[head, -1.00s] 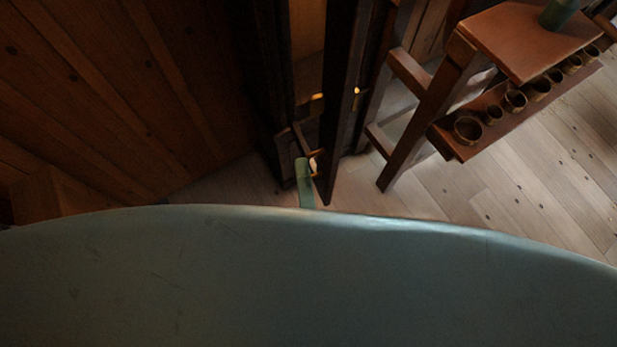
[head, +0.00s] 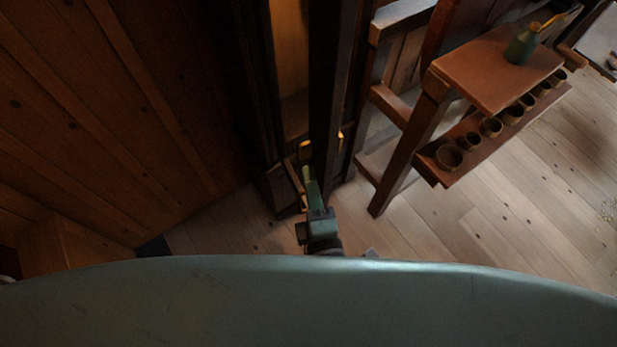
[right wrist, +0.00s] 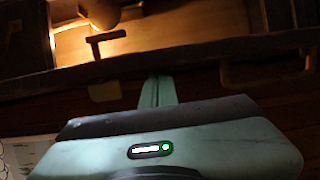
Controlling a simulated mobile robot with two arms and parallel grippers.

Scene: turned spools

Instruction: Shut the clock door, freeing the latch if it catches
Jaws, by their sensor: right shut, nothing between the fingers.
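The tall dark clock case (head: 258,90) stands upright at the picture's centre, with a lit, pale interior (head: 290,45). Its clock door (head: 328,95) is a dark narrow panel standing ajar at the right of the opening. Small brass pieces (head: 305,150) show low at the opening; I cannot tell which is the latch. My right gripper (head: 311,182) is shut and empty, its green fingers pointing up at the door's lower part. In the right wrist view the fingers (right wrist: 158,90) reach a dark edge crossing the picture; contact is unclear. My left gripper is out of view.
A wooden bench (head: 495,70) with a green bottle (head: 522,45) and a shelf of several small cups (head: 450,157) stands right of the clock. A plank wall (head: 90,120) fills the left. Bare floor (head: 510,215) lies at the lower right.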

